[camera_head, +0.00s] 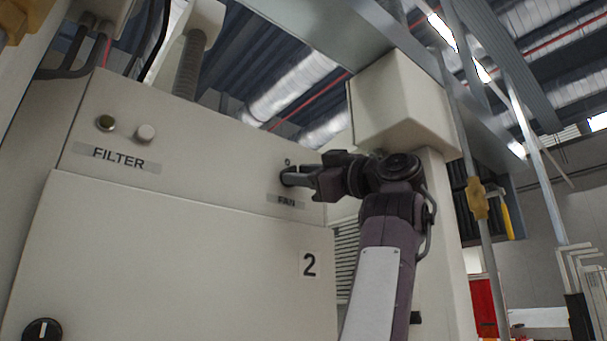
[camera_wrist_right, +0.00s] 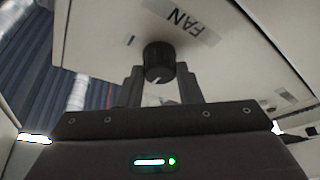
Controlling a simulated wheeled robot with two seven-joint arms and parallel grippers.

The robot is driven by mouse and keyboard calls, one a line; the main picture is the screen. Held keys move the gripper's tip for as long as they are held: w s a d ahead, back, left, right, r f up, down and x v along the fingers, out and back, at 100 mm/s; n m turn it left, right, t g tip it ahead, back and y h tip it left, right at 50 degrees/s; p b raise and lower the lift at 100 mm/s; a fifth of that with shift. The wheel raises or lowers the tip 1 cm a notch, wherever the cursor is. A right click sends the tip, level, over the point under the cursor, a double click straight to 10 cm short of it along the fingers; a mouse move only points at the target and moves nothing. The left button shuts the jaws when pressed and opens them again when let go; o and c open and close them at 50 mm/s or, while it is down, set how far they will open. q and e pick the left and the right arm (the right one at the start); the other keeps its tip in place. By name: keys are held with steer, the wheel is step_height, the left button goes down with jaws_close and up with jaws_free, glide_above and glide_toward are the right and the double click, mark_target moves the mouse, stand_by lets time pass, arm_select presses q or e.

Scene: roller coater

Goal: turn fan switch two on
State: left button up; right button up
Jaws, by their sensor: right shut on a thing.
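The fan switch is a round black knob (camera_wrist_right: 158,62) with a white pointer mark, on the beige cabinet panel beside the "FAN" label (camera_wrist_right: 190,24). In the head view the "FAN" label (camera_head: 286,201) is partly covered by my right arm. My left gripper is not in view.
The cabinet also carries a "FILTER" label (camera_head: 118,158) with two round buttons (camera_head: 146,133) above it, and another black knob (camera_head: 42,331) at lower left. A beige box (camera_head: 398,105) juts out above my right arm.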

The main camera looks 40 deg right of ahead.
steer(key=shift+c, duration=0.4)
arm_select(q)
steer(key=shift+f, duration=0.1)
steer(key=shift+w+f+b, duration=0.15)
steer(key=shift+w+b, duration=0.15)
steer(key=shift+b, duration=0.05)
arm_select(e)
steer(key=m+h, duration=0.4)
steer(key=m, duration=0.4)
steer(key=m+h, duration=0.3)
steer(key=m, duration=0.5)
steer(key=a+m+h, duration=0.1)
steer(key=m+h, duration=0.3)
steer(key=m, duration=0.5)
steer(key=shift+h, duration=0.3)
steer(key=shift+m, duration=0.3)
